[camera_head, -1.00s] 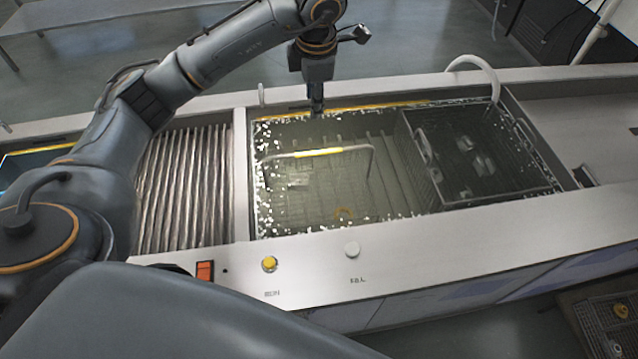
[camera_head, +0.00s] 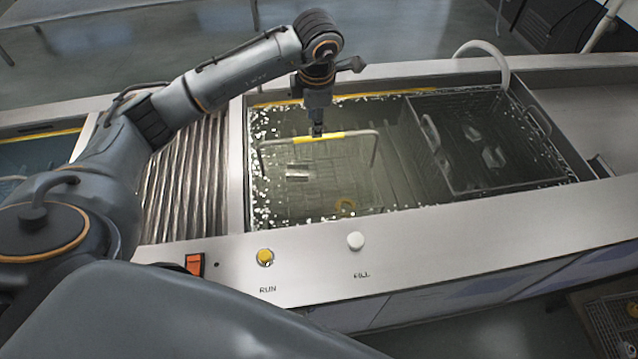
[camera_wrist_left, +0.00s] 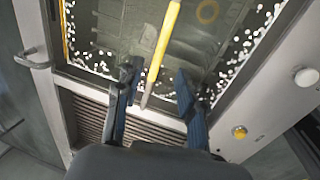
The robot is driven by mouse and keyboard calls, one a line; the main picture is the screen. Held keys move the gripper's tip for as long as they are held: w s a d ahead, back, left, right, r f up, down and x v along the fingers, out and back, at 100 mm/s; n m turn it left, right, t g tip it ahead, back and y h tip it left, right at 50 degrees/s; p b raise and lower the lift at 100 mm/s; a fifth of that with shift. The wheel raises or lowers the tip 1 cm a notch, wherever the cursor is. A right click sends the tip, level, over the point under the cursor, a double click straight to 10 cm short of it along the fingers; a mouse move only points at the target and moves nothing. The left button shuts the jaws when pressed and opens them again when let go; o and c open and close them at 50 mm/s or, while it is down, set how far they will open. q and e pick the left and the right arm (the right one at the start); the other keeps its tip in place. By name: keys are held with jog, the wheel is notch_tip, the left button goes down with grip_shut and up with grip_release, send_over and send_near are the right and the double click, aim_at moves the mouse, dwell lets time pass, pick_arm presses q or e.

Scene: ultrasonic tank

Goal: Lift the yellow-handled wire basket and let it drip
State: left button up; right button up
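The wire basket (camera_head: 318,172) sits in the liquid in the left part of the tank. Its raised handle has a yellow grip bar (camera_head: 330,136) and grey side legs; the grip bar also shows in the left wrist view (camera_wrist_left: 164,40). A small metal piece (camera_head: 298,171) and an orange ring (camera_head: 345,205) show in the basket area. My left gripper (camera_head: 317,131) points down right at the grip bar. In the left wrist view its two fingers (camera_wrist_left: 158,92) are spread, with the handle bar running between them and gaps on both sides. My right gripper is not in view.
A darker wire basket (camera_head: 447,163) with a grey handle stands in the tank's right part, holding several pale pieces. A ribbed drainboard (camera_head: 188,185) lies left of the tank. The front rim carries a yellow RUN button (camera_head: 265,256), a white FILL button (camera_head: 355,240) and an orange switch (camera_head: 194,264).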

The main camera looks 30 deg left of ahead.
pick_arm(q)
jog(key=f, duration=0.2)
jog(key=w+f+p, duration=0.1)
jog(key=f, duration=0.1)
jog(key=f+p, duration=0.1)
jog(key=f, duration=0.2)
jog(key=shift+w+a, duration=0.15)
jog(key=shift+a, duration=0.2)
jog(key=shift+w+a+f+p, duration=0.1)
jog(key=shift+f+p, duration=0.2)
jog(key=shift+f, duration=0.2)
grip_shut()
jog(key=shift+w+r, duration=0.1)
jog(key=shift+r, duration=0.05)
